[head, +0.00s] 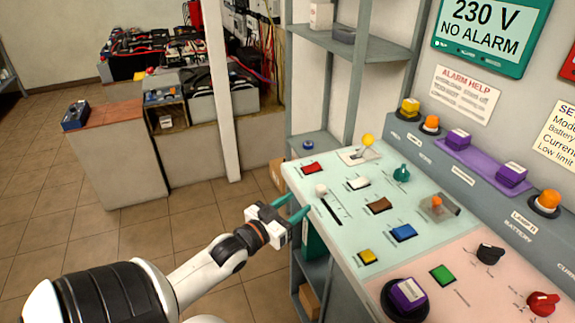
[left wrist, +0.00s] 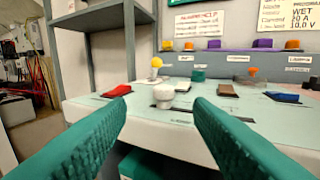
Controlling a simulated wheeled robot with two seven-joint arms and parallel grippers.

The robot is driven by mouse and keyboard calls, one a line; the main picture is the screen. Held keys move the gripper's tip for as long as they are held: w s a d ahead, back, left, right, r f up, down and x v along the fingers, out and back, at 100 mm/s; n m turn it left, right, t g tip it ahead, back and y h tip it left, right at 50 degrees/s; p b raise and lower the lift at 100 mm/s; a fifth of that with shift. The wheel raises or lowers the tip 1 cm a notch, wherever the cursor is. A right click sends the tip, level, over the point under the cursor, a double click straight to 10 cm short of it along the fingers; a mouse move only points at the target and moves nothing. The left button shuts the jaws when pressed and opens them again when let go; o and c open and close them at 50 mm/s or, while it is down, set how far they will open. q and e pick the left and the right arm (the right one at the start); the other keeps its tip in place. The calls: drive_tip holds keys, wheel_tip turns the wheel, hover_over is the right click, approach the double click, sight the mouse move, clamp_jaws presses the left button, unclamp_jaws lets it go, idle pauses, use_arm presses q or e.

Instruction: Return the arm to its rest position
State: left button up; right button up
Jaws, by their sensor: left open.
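My left arm comes in from the lower left in the head view. Its gripper (head: 294,204), with two teal fingers, is open and empty at the left edge of the control panel (head: 335,180). In the left wrist view the two teal fingers (left wrist: 160,130) are spread wide, with the white slider knob (left wrist: 165,97) beyond them in the gap. The same knob (head: 321,190) sits at the top of its slot in the head view, apart from the fingers. My right gripper is not in view.
The panel carries a red button (head: 312,168), a yellow-tipped lever (head: 367,141), a teal knob (head: 401,173) and a blue button (head: 403,232). A grey shelf (head: 335,40) rises behind its left end. Open tiled floor (head: 150,230) lies to the left.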

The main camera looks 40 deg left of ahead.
use_arm(q)
drive_tip(key=shift+s, duration=1)
drive_tip(key=shift+f, duration=0.1)
drive_tip(key=s+f+g+y, duration=0.1)
drive_tip(key=s+f+g, duration=0.2)
drive_tip(key=f, duration=0.8)
drive_tip(key=s+d+f+n+g, duration=0.1)
drive_tip(key=s+f+g, duration=0.15)
drive_tip(key=f, duration=0.85)
drive_tip(key=s+f+g+y, duration=0.1)
drive_tip(key=s+f+g, duration=0.2)
drive_tip(key=f, duration=0.9)
drive_tip(key=s+d+f+m+g, duration=0.1)
drive_tip(key=s+d+f, duration=0.3)
drive_tip(key=s, duration=0.5)
drive_tip(key=s+d+f+m+g+h, duration=0.1)
drive_tip(key=s+d+f+g, duration=0.3)
drive_tip(key=s+f, duration=0.5)
drive_tip(key=s+d+f+m+g+h, duration=0.1)
drive_tip(key=s+d+f+g, duration=0.2)
drive_tip(key=s+d+f, duration=0.3)
drive_tip(key=s+f, duration=0.1)
drive_tip(key=s, duration=0.2)
drive_tip(key=shift+d+f+m, duration=0.15)
drive_tip(key=shift+d+m, duration=0.1)
drive_tip(key=shift+m, duration=0.05)
drive_tip(key=shift+g, duration=0.25)
